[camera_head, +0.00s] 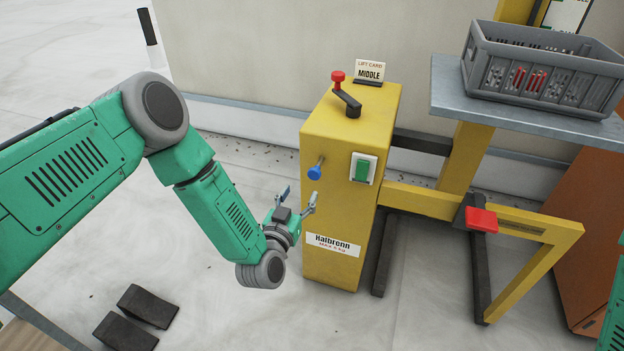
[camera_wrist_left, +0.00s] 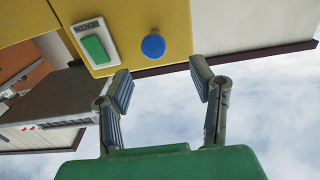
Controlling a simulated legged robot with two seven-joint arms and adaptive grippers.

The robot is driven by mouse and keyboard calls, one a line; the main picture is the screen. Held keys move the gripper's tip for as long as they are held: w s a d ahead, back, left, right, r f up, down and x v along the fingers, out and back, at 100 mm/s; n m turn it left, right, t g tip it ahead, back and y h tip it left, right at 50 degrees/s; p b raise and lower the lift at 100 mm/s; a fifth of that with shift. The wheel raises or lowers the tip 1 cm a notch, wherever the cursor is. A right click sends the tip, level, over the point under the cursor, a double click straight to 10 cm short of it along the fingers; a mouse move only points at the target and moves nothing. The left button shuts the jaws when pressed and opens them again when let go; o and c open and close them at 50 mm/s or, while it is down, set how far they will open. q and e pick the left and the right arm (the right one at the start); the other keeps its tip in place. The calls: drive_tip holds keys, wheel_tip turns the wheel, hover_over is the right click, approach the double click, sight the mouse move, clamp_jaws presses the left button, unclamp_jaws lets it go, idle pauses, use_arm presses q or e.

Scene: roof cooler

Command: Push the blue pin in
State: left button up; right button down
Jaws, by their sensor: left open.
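The blue pin (camera_head: 315,172) has a round blue head on a thin shaft and sticks out from the front of the yellow lift column (camera_head: 330,215). In the left wrist view the blue pin's head (camera_wrist_left: 153,46) shows beyond the fingertips, roughly between them. My left gripper (camera_head: 297,192) is open and empty. It is below and slightly left of the pin in the head view, apart from it. It also shows open in the left wrist view (camera_wrist_left: 163,82). My right gripper is not in view; only a bit of green arm shows at the right edge.
A green rocker switch (camera_head: 362,169) sits right of the pin. A red-knobbed crank (camera_head: 345,95) and a "MIDDLE" card (camera_head: 369,71) are on the column top. A grey crate (camera_head: 545,70) stands on the platform. A red pedal (camera_head: 481,219) and black wedges (camera_head: 136,318) are lower down.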

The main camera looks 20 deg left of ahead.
sight(315, 176)
use_arm(q)
drive_tip(key=w, duration=0.2)
drive_tip(key=w+d+b, duration=0.1)
drive_tip(key=w, duration=0.1)
drive_tip(key=w+d, duration=0.1)
drive_tip(key=w, duration=0.2)
drive_tip(key=shift+r, duration=0.1)
drive_tip(key=shift+w+a+b, duration=0.35)
drive_tip(key=shift+w+b, duration=0.05)
drive_tip(key=shift+w, duration=0.35)
drive_tip(key=shift+w+a, duration=0.25)
drive_tip(key=shift+a, duration=0.1)
drive_tip(key=shift+d, duration=0.3)
drive_tip(key=c, duration=0.4)
drive_tip(key=shift+d, duration=0.2)
clamp_jaws()
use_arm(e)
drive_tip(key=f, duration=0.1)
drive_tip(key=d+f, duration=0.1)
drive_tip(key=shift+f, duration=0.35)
